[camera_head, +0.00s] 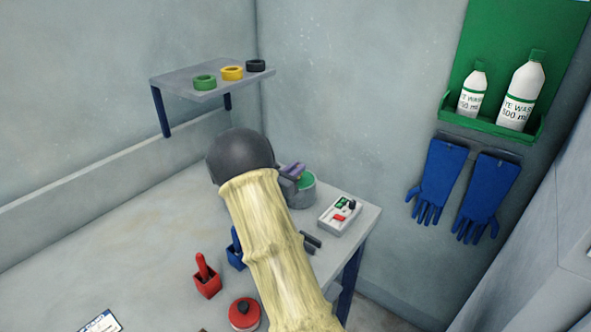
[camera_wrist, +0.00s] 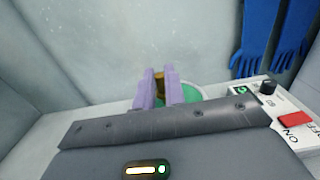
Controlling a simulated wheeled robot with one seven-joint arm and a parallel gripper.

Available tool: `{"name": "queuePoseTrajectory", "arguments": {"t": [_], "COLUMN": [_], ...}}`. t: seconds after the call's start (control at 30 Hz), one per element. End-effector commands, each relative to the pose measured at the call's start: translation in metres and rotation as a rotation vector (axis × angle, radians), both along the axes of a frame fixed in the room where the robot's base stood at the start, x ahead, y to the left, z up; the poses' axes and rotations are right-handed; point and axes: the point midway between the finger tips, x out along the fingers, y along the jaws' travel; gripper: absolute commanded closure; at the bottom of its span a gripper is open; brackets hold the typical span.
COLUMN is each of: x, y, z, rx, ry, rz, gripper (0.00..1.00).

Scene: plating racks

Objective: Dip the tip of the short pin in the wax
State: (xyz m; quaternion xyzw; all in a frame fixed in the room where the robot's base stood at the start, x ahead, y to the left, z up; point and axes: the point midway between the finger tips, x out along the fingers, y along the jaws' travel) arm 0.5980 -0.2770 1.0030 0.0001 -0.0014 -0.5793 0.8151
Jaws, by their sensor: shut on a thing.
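My gripper (camera_head: 292,170) has purple fingers and is at the pot at the back right of the bench. It also shows in the wrist view (camera_wrist: 160,82), with its fingers shut on a small brownish-gold piece (camera_wrist: 159,77), which I take to be the short pin. The pin's tip is hidden, so I cannot tell if it touches the wax. The green wax (camera_head: 306,181) fills a round grey pot (camera_head: 301,200). In the wrist view the green wax (camera_wrist: 191,93) lies behind and right of the fingers.
A control box (camera_head: 340,213) with a red switch and black knob stands right of the pot. A red holder (camera_head: 207,283), a blue holder (camera_head: 234,257) and a red round container (camera_head: 243,315) stand nearer. A wall shelf (camera_head: 187,85) holds three rings. The bench's left is mostly clear.

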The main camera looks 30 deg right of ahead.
Motion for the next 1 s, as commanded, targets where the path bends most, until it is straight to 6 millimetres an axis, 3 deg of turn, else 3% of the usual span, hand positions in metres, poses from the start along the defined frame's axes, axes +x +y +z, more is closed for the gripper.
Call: {"name": "queuePoseTrajectory", "arguments": {"t": [0.13,1.0], "x": [-0.001,0.0], "y": [0.001,0.001], "z": [-0.001,0.06], "rx": [0.008,0.002], "ry": [0.009,0.001], "rz": [0.001,0.0], "gripper": [1.0,1.0]}}
